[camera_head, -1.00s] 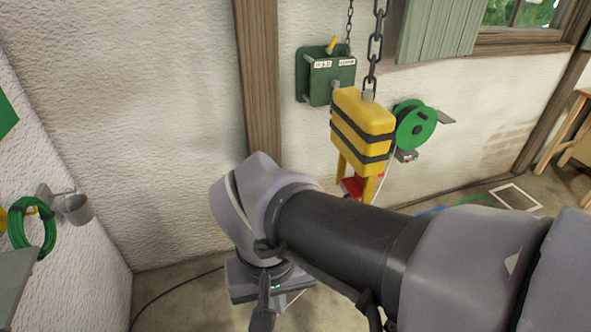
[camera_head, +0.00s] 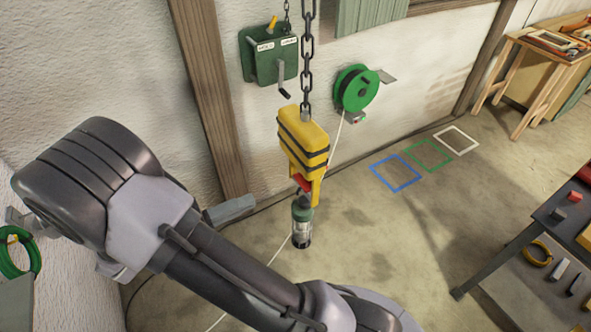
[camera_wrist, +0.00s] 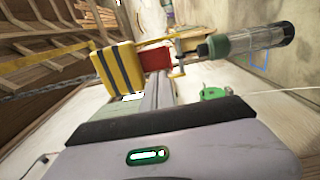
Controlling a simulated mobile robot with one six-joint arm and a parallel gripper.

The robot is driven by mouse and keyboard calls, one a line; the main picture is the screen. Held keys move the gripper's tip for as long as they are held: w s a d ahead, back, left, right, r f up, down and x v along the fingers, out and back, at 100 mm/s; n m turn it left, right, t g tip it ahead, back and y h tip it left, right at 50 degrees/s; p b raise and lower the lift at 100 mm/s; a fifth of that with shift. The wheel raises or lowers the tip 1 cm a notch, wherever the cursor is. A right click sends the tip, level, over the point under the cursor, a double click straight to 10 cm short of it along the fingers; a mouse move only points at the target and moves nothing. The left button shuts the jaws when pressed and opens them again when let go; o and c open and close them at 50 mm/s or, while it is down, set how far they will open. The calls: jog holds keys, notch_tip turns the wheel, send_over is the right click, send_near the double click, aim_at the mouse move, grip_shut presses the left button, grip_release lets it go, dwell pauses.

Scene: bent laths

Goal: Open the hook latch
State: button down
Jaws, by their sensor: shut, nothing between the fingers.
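The yellow hook block (camera_head: 303,140) with dark stripes hangs from a chain. Its red latch (camera_head: 301,184) shows low between the yellow sides. A green and clear lamp (camera_head: 302,222) hangs upright under the block; the exact hold at the hook is too small to tell. In the wrist view the scene lies sideways: the block (camera_wrist: 121,67), red latch (camera_wrist: 155,60) and lamp (camera_wrist: 250,40) run left to right. My gripper (camera_wrist: 160,85) shows there as grey fingers, shut and empty, beside the block and below the latch in the picture; contact cannot be told.
A green winch box (camera_head: 268,55) with a crank and a green cable reel (camera_head: 356,90) are on the wall behind. A wooden post (camera_head: 212,100) stands left of the block. Coloured floor frames (camera_head: 428,154) and a dark table (camera_head: 530,235) lie right.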

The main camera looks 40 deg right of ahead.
aim_at(301, 185)
jog(key=shift+d, duration=0.1)
jog(key=b+x, duration=0.1)
jog(key=x, duration=1.2)
jog(key=shift+s+d+b, duration=0.2)
jog(key=shift+d+b, duration=0.15)
jog(key=shift+d+f, duration=0.15)
jog(key=shift+d, duration=0.05)
jog(key=shift+s+d+f, duration=0.15)
jog(key=shift+s+d, duration=0.05)
jog(key=shift+d, duration=0.3)
jog(key=shift+s+d+f, duration=0.15)
jog(key=shift+d+f, duration=0.05)
jog(key=shift+d, duration=0.3)
jog(key=shift+x, duration=1)
jog(key=shift+s+d, duration=0.2)
jog(key=shift+s, duration=0.05)
jog(key=p+v, duration=0.1)
jog(key=v, duration=1.6)
jog(key=shift+w+a+r, duration=0.25)
jog(key=shift+w+r, duration=0.05)
jog(key=shift+w, duration=0.05)
